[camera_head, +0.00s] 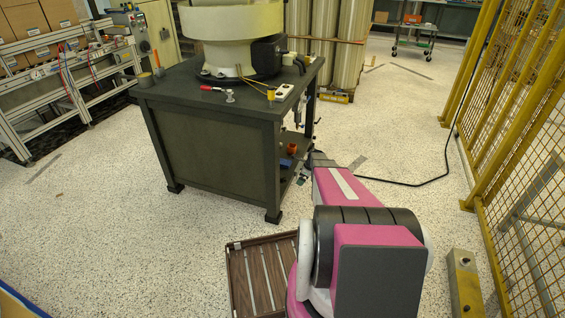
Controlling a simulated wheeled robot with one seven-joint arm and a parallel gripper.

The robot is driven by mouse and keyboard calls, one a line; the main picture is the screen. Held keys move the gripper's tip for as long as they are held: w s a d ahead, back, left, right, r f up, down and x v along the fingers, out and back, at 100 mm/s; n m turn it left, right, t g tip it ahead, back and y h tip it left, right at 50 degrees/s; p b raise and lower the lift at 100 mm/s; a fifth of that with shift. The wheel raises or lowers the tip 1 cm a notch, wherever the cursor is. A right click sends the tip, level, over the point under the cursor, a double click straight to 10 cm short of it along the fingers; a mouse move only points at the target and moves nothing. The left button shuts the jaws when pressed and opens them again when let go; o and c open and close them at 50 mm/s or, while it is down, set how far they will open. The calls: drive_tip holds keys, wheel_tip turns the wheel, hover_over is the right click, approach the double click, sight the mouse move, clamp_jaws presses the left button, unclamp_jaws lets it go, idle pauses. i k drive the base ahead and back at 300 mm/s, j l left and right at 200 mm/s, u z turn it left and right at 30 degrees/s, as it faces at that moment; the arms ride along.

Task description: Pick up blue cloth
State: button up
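A small blue patch (286,162) shows on the lower shelf of the dark table, below an orange-red object. It may be the blue cloth, but it is too small to be sure. My pink and black arm reaches forward from the bottom right toward the table's right side. The grey end of my arm, with my gripper (308,168), is near the table's right legs, to the right of the blue patch. The fingers are too small and dark to tell whether they are open or shut, or whether they touch anything.
The dark table (215,155) carries a large cream bowl machine (232,35) and small tools. A brown slatted tray (235,285) lies low beside my arm. A yellow mesh fence (530,150) stands right. A black cable (425,182) crosses the floor. The left floor is mostly clear.

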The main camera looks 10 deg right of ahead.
sight(285, 164)
drive_tip(key=i, duration=0.85)
